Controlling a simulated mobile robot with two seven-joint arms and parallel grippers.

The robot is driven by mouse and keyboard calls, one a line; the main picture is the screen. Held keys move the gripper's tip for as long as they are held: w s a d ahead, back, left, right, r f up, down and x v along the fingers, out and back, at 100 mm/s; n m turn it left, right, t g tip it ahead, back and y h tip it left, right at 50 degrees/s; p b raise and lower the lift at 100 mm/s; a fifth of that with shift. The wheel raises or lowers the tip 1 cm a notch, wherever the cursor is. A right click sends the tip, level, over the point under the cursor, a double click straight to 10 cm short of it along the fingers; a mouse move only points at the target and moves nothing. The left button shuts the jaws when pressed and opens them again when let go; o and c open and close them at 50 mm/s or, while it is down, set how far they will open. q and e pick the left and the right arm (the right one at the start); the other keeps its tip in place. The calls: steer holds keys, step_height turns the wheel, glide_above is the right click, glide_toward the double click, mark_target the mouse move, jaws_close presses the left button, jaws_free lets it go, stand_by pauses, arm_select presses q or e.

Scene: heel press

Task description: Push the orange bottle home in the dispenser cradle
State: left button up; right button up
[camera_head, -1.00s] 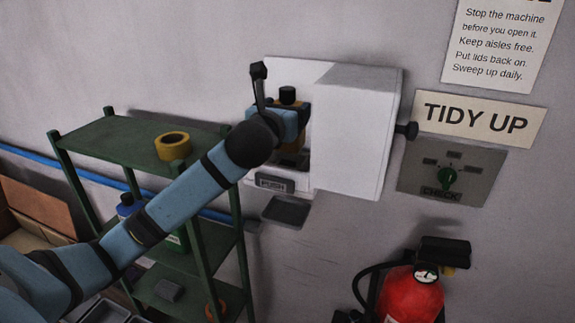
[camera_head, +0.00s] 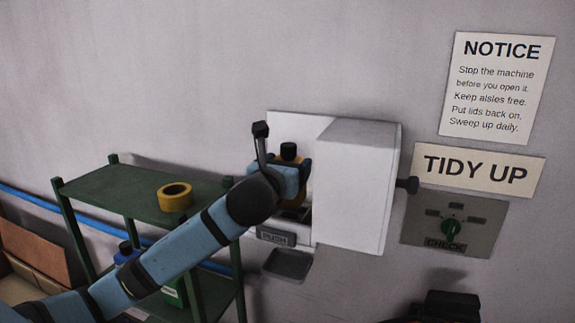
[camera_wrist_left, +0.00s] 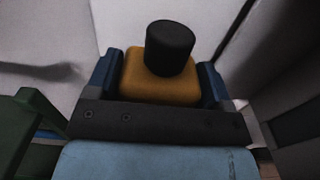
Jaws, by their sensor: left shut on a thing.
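The orange bottle (camera_wrist_left: 160,78) with its black cap (camera_wrist_left: 170,48) sits upright between the two blue fingers of my left gripper (camera_wrist_left: 160,85) in the left wrist view. In the head view the left gripper (camera_head: 285,178) is at the open front of the white dispenser (camera_head: 355,190), with the black cap (camera_head: 288,151) showing above it. The gripper is shut on the bottle. The cradle and the bottle's base are mostly hidden behind my gripper and wrist, so I cannot tell how far in the bottle sits.
A grey PUSH plate (camera_head: 275,237) and a drip tray (camera_head: 288,264) are below the dispenser opening. A dark knob (camera_head: 407,185) sticks out on its right side. A green shelf (camera_head: 130,190) with a yellow tape roll (camera_head: 174,197) stands left. A CHECK dial panel (camera_head: 453,228) is on the wall.

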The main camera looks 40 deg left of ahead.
arm_select(q)
steer(key=shift+f, duration=0.1)
steer(key=shift+f, duration=0.6)
steer(key=shift+f, duration=0.15)
steer(key=shift+f+b, duration=0.35)
steer(key=shift+f, duration=0.3)
steer(key=shift+f, duration=0.3)
stand_by(0.9)
steer(key=shift+p, duration=0.3)
stand_by(0.7)
steer(key=shift+d+f, duration=0.1)
steer(key=shift+f, duration=0.45)
stand_by(2.1)
steer(key=o, duration=1)
steer(key=shift+r, duration=0.1)
